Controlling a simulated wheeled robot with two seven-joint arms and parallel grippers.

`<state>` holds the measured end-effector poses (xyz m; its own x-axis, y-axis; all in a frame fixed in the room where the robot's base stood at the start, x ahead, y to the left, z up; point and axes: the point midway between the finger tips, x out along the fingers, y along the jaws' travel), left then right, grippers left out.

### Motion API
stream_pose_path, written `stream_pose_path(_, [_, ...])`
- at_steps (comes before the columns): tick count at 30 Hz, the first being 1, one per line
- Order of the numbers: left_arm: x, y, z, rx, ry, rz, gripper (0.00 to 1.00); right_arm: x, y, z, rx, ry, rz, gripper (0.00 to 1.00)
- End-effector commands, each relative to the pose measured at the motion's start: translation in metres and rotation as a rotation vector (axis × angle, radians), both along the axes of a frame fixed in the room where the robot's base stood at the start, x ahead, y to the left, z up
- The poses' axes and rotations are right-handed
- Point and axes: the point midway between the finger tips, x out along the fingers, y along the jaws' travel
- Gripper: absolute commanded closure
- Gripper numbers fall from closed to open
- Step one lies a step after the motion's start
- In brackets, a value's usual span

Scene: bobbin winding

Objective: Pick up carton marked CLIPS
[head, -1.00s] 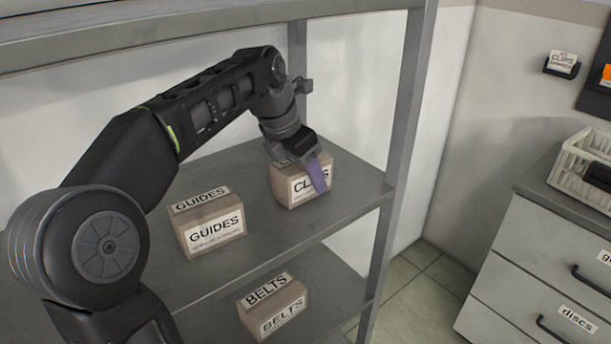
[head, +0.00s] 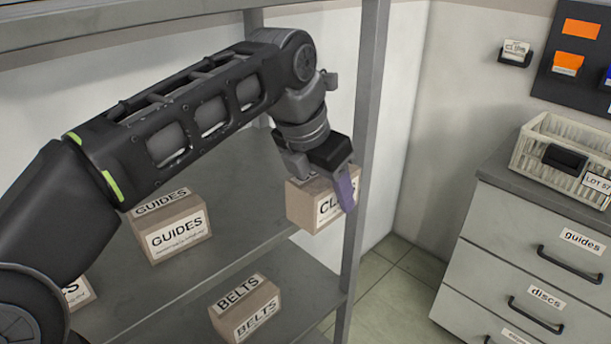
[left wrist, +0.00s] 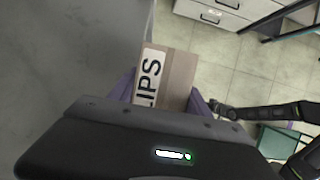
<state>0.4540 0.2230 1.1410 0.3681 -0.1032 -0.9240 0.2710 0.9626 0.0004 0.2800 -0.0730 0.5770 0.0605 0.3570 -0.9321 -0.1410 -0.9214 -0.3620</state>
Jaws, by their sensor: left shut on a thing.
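The carton marked CLIPS (head: 304,208) is a small brown box with a white label. My left gripper (head: 328,188) is shut on it from above, with a purple finger across its front face. The carton is off the shelf board, near the shelf's right front post. In the left wrist view the carton (left wrist: 178,82) sits between the purple fingers of my left gripper (left wrist: 165,97), with part of the label hidden. A dark arm of mine shows at the right of that view; its gripper's state is unclear.
The GUIDES carton (head: 170,226) stands on the same shelf board (head: 235,215), to the left. The BELTS carton (head: 245,309) stands on the board below. The shelf post (head: 366,120) is close to the held carton. A drawer cabinet (head: 520,225) with a basket (head: 540,150) stands at right.

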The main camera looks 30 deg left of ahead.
Motion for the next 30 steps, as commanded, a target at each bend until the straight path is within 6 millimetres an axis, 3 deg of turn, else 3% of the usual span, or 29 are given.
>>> stream_pose_path(12, [-0.008, -0.026, 0.001, -0.001, -0.002, 0.002, 0.91, 0.0, 0.0, 0.012, 0.0, 0.001, 0.0, 0.64])
stream_pose_path(30, [-0.008, -0.028, 0.0, -0.001, -0.001, -0.001, 0.91, 0.0, 0.0, 0.012, 0.0, 0.001, 0.0, 0.64])
